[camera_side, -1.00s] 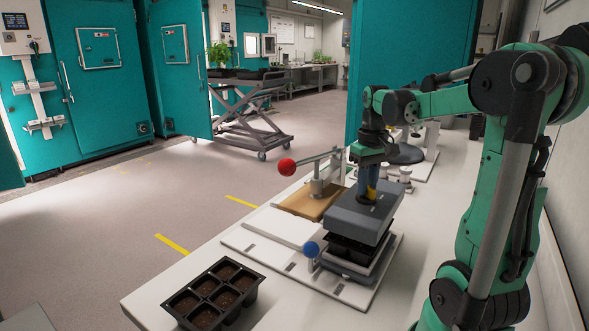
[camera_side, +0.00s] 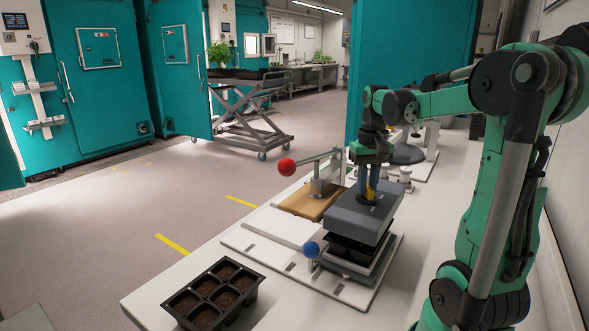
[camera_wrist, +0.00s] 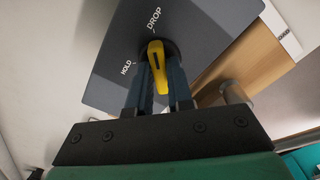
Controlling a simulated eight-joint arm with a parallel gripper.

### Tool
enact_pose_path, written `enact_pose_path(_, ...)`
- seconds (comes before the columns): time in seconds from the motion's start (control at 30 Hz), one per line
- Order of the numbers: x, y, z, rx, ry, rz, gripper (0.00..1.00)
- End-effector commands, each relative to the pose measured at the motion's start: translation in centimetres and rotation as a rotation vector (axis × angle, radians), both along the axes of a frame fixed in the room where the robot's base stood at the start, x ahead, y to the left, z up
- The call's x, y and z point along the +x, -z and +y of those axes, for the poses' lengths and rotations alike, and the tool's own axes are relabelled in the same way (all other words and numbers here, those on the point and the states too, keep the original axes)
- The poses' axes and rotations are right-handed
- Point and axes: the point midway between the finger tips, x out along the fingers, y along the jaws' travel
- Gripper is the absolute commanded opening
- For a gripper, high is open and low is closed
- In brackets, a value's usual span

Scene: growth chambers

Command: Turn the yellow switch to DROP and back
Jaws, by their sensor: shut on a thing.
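The yellow switch (camera_wrist: 157,66) sits on the sloped grey top of the seeder housing (camera_wrist: 105,75), with the words HOLD and DROP printed beside it. In the wrist view its far end lies by the DROP mark and away from HOLD. My gripper (camera_wrist: 160,85) is shut on the switch, one blue finger on each side. In the side view my gripper (camera_side: 370,185) reaches straight down onto the housing (camera_side: 358,214), and a little yellow shows between the fingers. A black cell tray (camera_side: 350,247) is under the housing.
A lever with a red knob (camera_side: 287,167) stands left of my gripper over a tan block (camera_side: 309,202). A blue knob (camera_side: 311,249) is at the front of the white base. A tray of soil cells (camera_side: 217,292) lies at the bench's front left.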

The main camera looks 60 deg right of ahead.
Motion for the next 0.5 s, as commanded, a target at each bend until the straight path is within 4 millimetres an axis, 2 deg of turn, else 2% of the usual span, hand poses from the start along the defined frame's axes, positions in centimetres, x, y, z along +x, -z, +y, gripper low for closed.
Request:
enact_pose_path(0.03, -0.03, -0.05, 0.0, 0.001, 0.002, 0.001, 0.19)
enact_pose_path(0.13, -0.02, -0.04, 0.01, 0.001, 0.001, 0.001, 0.47)
enact_pose_path(0.5, 0.0, -0.36, -0.01, 0.0, 0.0, 0.0, 0.48)
